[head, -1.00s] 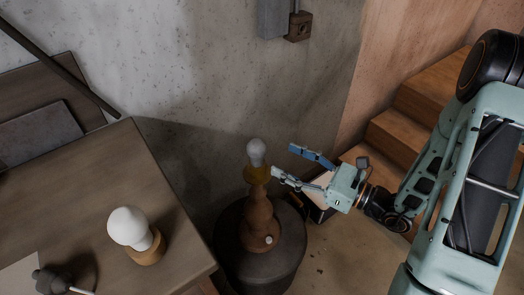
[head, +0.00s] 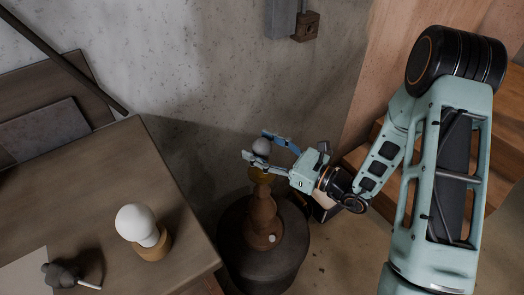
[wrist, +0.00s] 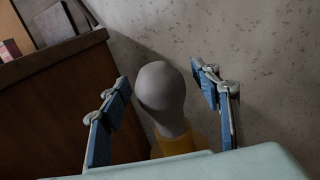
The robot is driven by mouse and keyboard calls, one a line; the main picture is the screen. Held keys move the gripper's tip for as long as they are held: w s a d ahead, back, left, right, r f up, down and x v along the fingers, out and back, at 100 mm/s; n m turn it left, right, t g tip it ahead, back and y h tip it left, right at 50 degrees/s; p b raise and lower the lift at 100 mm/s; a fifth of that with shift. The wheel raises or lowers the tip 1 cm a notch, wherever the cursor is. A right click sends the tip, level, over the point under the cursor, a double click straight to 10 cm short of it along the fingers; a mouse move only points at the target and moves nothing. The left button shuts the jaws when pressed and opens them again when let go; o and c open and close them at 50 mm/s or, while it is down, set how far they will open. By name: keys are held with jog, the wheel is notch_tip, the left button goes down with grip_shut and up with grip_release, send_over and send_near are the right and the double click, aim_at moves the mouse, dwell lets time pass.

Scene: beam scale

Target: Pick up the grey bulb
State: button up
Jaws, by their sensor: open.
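The grey bulb (head: 262,147) sits upright in a yellow collar on top of a brown turned lamp base (head: 263,215). In the wrist view the bulb (wrist: 161,88) stands between the two blue fingers, with a gap on each side. My gripper (head: 266,147) is open around the bulb, and its near finger hides part of the bulb in the head view. In the wrist view my gripper (wrist: 164,90) shows no finger touching the bulb. The yellow collar (wrist: 178,143) shows just below the bulb.
The lamp base stands on a dark round stool (head: 240,262). A wooden table (head: 85,175) at the left bears a white bulb (head: 136,223) on a wooden holder and a small dark object (head: 62,274). A concrete wall (head: 215,75) rises behind. Wooden steps are at the right.

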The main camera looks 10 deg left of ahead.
aim_at(262, 140)
jog(key=shift+c, duration=0.3)
jog(key=c, duration=1.2)
jog(key=shift+r, duration=0.2)
jog(key=shift+r, duration=0.2)
notch_tip(262, 140, up, 3)
jog(key=shift+d+f, duration=0.1)
jog(key=s+d+r+p, duration=0.4)
jog(key=s+r, duration=0.2)
jog(key=r, duration=0.1)
jog(key=shift+s+d+r, duration=0.2)
jog(key=shift+s+d, duration=0.1)
jog(key=shift+s, duration=0.05)
